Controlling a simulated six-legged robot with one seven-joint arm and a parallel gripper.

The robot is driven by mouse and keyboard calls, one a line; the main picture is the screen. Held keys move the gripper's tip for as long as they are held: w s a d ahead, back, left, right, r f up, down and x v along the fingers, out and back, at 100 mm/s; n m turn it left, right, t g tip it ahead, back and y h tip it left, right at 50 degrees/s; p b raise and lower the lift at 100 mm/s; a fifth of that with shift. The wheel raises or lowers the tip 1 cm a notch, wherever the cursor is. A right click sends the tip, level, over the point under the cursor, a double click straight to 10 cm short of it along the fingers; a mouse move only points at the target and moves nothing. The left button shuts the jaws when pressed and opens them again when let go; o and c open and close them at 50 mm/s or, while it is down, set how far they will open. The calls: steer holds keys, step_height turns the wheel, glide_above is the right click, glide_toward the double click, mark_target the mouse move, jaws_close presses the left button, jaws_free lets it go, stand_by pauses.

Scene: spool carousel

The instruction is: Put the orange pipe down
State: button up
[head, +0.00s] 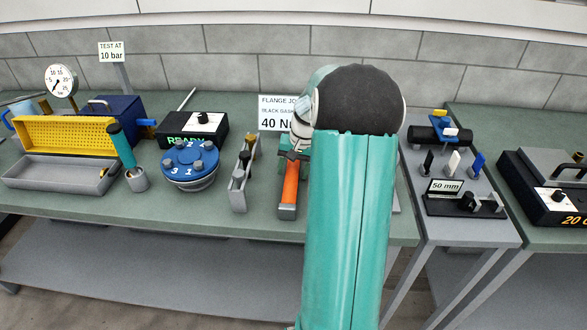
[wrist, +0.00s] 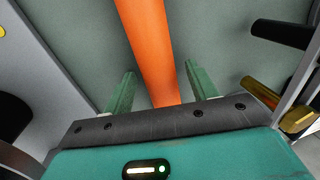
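The orange pipe (head: 290,186) lies on the bench, with its near end at a grey holder (head: 287,212). Its far end is hidden behind my gripper and arm. In the wrist view the pipe (wrist: 155,45) runs up between the two green fingers of my gripper (wrist: 160,68). The fingers are spread, with a visible gap on each side of the pipe. My gripper is open and sits over the pipe. In the head view only part of my gripper (head: 293,153) shows, beside my large arm link.
A grey rack (head: 239,190) stands just left of the pipe, and a blue carousel (head: 189,160) beyond it. A label sign (head: 277,112) stands behind. My arm hides the bench to the right. Bare bench top shows in front of the carousel.

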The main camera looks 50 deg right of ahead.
steer(key=shift+r, duration=0.15)
step_height(320, 180, up, 12)
steer(key=s+d, duration=0.1)
steer(key=shift+s+d, duration=0.2)
steer(key=shift+s, duration=0.2)
steer(key=s+a+r+n+t+h, duration=0.1)
steer(key=a+r+n, duration=0.15)
steer(key=a, duration=0.85)
steer(key=a+r+n+h, duration=0.15)
steer(key=a+r, duration=0.25)
steer(key=a, duration=0.8)
steer(key=s+a+f+n+t+y, duration=0.1)
steer(key=s+a+n, duration=0.5)
steer(key=s+a, duration=0.6)
steer(key=a+t, duration=0.1)
steer(key=a, duration=0.2)
steer(key=shift+f+t, duration=0.35)
steer(key=shift+t, duration=0.05)
